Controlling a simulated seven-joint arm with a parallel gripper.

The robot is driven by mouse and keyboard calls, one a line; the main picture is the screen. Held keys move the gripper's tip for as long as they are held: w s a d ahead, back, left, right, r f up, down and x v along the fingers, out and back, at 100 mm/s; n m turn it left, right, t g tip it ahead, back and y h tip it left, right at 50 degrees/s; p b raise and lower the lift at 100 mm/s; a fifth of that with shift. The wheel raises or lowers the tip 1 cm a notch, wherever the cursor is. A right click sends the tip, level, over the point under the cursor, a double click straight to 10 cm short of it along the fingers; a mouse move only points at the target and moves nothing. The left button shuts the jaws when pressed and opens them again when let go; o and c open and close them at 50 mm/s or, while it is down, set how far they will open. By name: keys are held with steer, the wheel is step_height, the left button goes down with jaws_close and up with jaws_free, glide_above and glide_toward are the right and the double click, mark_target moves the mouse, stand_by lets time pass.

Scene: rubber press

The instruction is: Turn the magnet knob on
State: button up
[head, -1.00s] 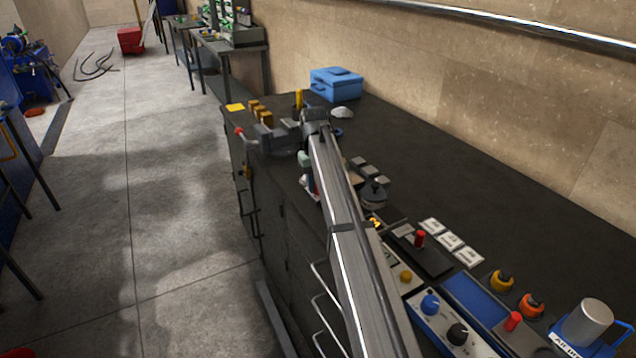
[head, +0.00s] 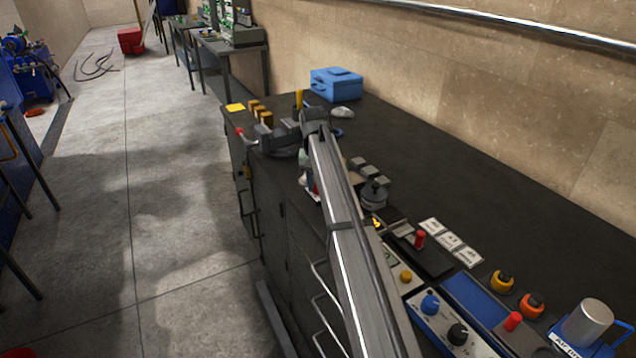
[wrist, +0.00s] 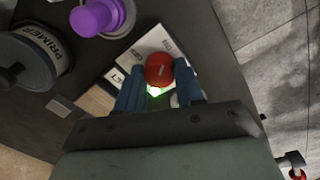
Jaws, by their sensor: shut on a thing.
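The red knob (wrist: 160,68) sits on a white panel (wrist: 152,44) with printed lettering, in the upper middle of the wrist view. My gripper (wrist: 160,90) has its two blue fingers on either side of the knob, shut on it. A green light (wrist: 154,90) glows between the fingers, just below the knob. In the head view my arm hides most of this spot. Only part of the white panel (head: 312,195) shows at the bench's front edge. The knob's pointer and exact angle cannot be made out.
A round primer tin (wrist: 28,52) and a purple-capped container (wrist: 96,17) stand close to the left of the panel. A vise (head: 278,142) stands beyond my arm on the dark bench (head: 450,165). Control boxes with knobs lie nearer. The bench's back right is clear.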

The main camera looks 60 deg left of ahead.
mark_target(315, 185)
steer(key=o, duration=1)
steer(key=shift+o, duration=0.2)
steer(key=shift+r, duration=0.15)
step_height(315, 185, up, 14)
steer(key=shift+s+a+f, duration=0.2)
steer(key=shift+s+f, duration=0.05)
steer(key=shift+s, duration=0.1)
